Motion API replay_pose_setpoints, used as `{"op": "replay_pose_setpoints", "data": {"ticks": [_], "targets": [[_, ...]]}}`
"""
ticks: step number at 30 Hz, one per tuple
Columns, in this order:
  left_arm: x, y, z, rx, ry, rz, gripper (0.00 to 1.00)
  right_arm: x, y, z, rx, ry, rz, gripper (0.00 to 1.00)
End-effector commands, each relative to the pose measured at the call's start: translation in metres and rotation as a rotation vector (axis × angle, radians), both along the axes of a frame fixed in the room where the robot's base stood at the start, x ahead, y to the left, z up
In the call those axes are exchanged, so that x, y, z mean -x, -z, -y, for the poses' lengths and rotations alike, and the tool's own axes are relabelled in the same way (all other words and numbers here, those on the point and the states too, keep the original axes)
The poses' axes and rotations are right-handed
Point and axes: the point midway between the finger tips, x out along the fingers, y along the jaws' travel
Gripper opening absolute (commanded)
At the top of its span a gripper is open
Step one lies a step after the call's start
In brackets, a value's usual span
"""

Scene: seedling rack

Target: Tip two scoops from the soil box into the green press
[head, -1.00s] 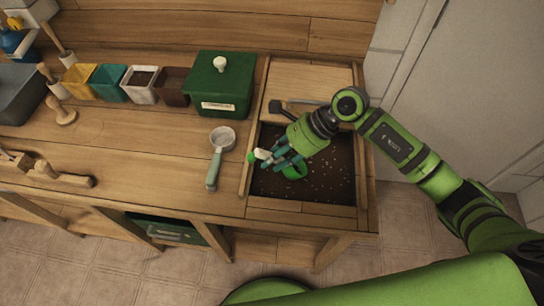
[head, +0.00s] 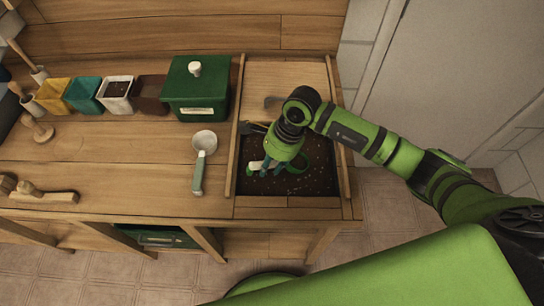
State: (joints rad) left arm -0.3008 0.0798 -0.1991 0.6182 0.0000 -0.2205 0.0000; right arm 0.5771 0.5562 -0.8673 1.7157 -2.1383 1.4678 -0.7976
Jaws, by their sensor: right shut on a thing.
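The soil box (head: 318,182) is a wooden frame with dark speckled soil, at the bench's right end. My right gripper (head: 268,166) is over the soil, pointing down, shut on a scoop (head: 296,169) with green parts; the fingers hide much of it. I cannot tell whether the scoop holds soil. A tool with a green handle and round pale head (head: 199,177) lies on the bench left of the box. Behind it stands a dark green lidded box (head: 197,90) with a white knob and label. I cannot tell which of these is the press. My left gripper is out of view.
A row of small pots, yellow (head: 53,97), teal (head: 83,95), white (head: 115,97) and brown (head: 150,97), stands left of the green box. A brush (head: 45,195) lies at the front left. Bench between brush and green-handled tool is clear.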

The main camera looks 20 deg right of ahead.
Motion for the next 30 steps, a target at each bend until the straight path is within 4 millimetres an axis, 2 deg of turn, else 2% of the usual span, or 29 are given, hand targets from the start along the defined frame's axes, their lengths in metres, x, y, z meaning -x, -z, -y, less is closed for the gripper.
{"op": "replay_pose_setpoints", "data": {"ticks": [1,18,30], "targets": [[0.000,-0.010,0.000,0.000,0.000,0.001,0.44,-0.001,-0.011,-0.002,0.010,0.001,0.001,0.00],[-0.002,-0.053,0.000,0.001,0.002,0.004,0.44,-0.001,-0.058,-0.022,0.216,0.003,0.010,0.00],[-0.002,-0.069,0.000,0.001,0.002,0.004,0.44,0.000,-0.085,-0.034,0.304,0.004,0.011,0.00]]}}
